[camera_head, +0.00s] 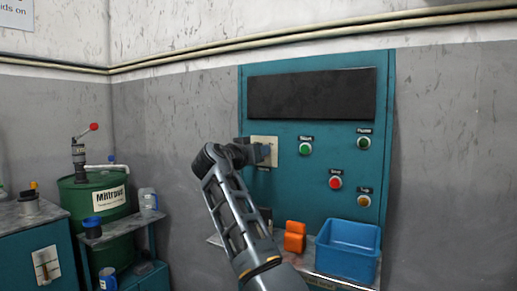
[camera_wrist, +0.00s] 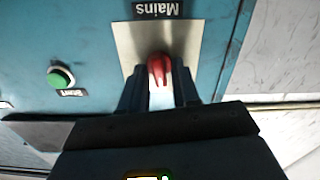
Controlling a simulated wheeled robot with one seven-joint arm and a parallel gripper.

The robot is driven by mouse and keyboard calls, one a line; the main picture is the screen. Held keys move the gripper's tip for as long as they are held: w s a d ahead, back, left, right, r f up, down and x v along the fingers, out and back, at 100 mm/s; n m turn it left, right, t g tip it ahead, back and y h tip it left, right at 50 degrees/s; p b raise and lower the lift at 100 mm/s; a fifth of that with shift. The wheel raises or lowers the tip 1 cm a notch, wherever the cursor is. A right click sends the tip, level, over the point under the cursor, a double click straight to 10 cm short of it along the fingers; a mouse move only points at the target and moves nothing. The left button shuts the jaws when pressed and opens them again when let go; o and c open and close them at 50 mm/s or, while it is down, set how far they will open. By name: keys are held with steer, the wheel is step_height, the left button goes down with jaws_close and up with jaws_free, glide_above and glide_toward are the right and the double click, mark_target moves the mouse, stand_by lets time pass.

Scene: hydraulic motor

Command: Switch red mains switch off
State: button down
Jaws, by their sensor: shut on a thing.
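The red mains switch (camera_wrist: 159,69) shows in the wrist view on a pale square plate (camera_wrist: 190,38), under an upside-down "Mains" label (camera_wrist: 157,10). My gripper (camera_wrist: 159,92) has one finger on each side of the red handle and is shut on it. In the head view, my gripper (camera_head: 264,151) is at the pale plate (camera_head: 265,142) on the left of the teal control panel (camera_head: 320,190). There my gripper hides the red handle.
A green button (camera_head: 305,148) is right of the plate; it also shows in the wrist view (camera_wrist: 60,77). Further buttons, one red (camera_head: 336,183), sit to the right. Below are an orange object (camera_head: 294,237) and a blue bin (camera_head: 348,250). A green drum (camera_head: 95,200) stands left.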

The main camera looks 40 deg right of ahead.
steer(key=shift+w+f+n+p, duration=0.1)
steer(key=shift+n+p, duration=0.85)
steer(key=shift+n, duration=0.85)
steer(key=shift+w+n+p, duration=0.1)
steer(key=shift+n+p, duration=0.85)
steer(key=shift+n, duration=0.85)
steer(key=shift+a, duration=0.1)
steer(key=c, duration=1.1)
jaws_free()
steer(key=shift+c, duration=0.2)
steer(key=shift+a, duration=0.1)
steer(key=b+v, duration=0.1)
steer(key=v, duration=0.6)
steer(key=shift+s+a, duration=0.2)
steer(key=shift+a, duration=0.05)
